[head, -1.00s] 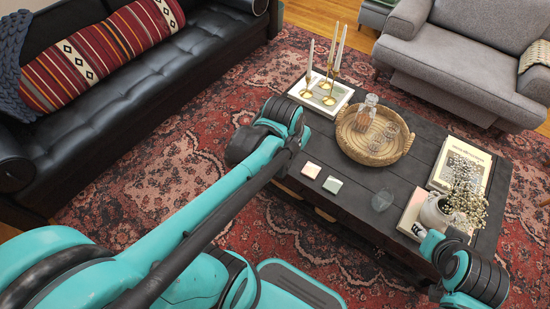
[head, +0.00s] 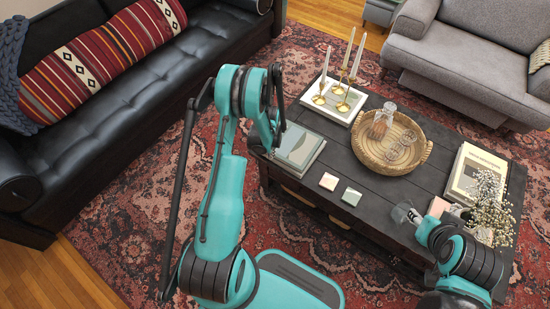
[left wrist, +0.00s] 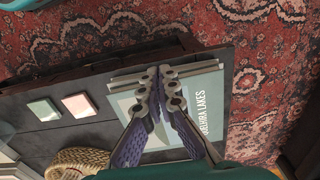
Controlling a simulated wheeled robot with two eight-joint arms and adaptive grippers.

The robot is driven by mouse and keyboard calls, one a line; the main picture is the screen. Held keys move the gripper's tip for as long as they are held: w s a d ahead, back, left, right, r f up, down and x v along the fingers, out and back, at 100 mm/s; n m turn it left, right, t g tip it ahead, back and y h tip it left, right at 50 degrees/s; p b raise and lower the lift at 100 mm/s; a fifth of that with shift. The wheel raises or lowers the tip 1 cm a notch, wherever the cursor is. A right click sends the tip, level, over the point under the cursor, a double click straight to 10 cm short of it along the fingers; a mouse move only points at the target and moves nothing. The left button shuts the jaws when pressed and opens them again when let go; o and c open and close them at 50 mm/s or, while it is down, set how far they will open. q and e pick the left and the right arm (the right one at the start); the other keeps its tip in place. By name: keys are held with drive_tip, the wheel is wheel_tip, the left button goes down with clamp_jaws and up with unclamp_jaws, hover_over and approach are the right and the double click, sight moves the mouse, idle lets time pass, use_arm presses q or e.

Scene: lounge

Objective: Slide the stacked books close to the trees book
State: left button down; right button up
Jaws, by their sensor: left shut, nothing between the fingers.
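A stack of books (head: 303,147) lies at the left end of the dark coffee table, its top cover pale grey-green. In the left wrist view the top book (left wrist: 207,88) shows a title ending in "LAKES", with more book edges beside it. My left gripper (left wrist: 158,72) is shut and empty, its fingertips over the stack's edge; I cannot tell if they touch. In the head view the gripper is mostly hidden by my arm. A white-edged book (head: 335,103) lies behind the stack under candlesticks. Another book (head: 477,168) lies at the right. I cannot read which is the trees book. My right gripper (head: 424,224) is at the table's front right.
A round wicker tray (head: 428,152) with a decanter and glasses stands mid-table. Gold candlesticks (head: 341,86) hold tall candles. Pink (head: 328,181) and green (head: 351,197) coasters lie near the front edge. A glass (head: 403,212) and a flower vase are near my right gripper.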

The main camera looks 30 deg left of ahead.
use_arm(q)
drive_tip(key=shift+w+d+f+b, duration=0.1)
drive_tip(key=shift+w+f+b, duration=0.7)
drive_tip(key=shift+f, duration=0.85)
drive_tip(key=shift+w+d+f+b, duration=0.1)
drive_tip(key=shift+w+f+b, duration=0.4)
drive_tip(key=shift+f+b, duration=0.85)
drive_tip(key=shift+w+f+b, duration=0.5)
drive_tip(key=shift+w+f, duration=0.15)
drive_tip(key=shift+f, duration=1.35)
drive_tip(key=shift+w, duration=0.1)
